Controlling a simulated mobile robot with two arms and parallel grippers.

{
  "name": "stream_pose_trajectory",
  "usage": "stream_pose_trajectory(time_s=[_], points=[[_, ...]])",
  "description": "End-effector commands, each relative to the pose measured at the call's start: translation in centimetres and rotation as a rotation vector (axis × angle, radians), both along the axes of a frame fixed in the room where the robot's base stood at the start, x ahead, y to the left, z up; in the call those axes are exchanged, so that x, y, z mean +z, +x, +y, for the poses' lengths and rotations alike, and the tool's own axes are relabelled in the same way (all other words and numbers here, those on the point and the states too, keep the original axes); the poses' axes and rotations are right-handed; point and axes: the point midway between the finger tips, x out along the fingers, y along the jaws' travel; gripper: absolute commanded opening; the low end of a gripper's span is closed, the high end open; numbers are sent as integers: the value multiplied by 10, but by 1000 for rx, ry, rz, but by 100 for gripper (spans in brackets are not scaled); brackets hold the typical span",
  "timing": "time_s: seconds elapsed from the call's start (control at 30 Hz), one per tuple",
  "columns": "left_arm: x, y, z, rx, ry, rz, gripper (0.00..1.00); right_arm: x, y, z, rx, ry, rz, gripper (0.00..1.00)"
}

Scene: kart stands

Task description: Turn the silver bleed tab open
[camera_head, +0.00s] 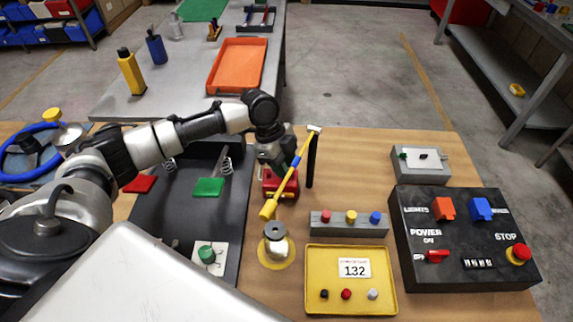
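I cannot make out a clear silver bleed tab. The silver parts in view are a rounded silver knob (277,248) with a dark top on a yellow disc, and a small silver piece (373,294) in the yellow tray. My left gripper (285,172) points down beyond the knob, at a red block (281,187); its fingers are small and partly hidden, so touch and opening are unclear. A yellow-handled tool (281,187) with a blue band leans in front of it. My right gripper is out of view.
The yellow tray (312,255) carries a "132" label. A grey bar with coloured buttons (348,230), a black switch panel (460,270) and a grey box (438,173) stand right. A thin black post (311,160) rises beside the gripper. Bare wood lies behind the bar.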

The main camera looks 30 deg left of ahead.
Motion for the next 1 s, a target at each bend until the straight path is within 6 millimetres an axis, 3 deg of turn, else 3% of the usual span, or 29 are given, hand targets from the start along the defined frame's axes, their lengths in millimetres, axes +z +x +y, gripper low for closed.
stream_pose_trajectory(time_s=[0.1,0.4,0.6,0.83,1.0], points=[[-7,0,-3,0,1,0,29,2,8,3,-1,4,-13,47],[-10,0,-4,0,1,-1,29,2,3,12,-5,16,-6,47],[-10,0,-4,0,1,-1,0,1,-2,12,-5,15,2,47],[-8,0,-4,10,1,0,0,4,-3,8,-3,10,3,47],[-3,-3,-4,144,1,5,0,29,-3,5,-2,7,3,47]])
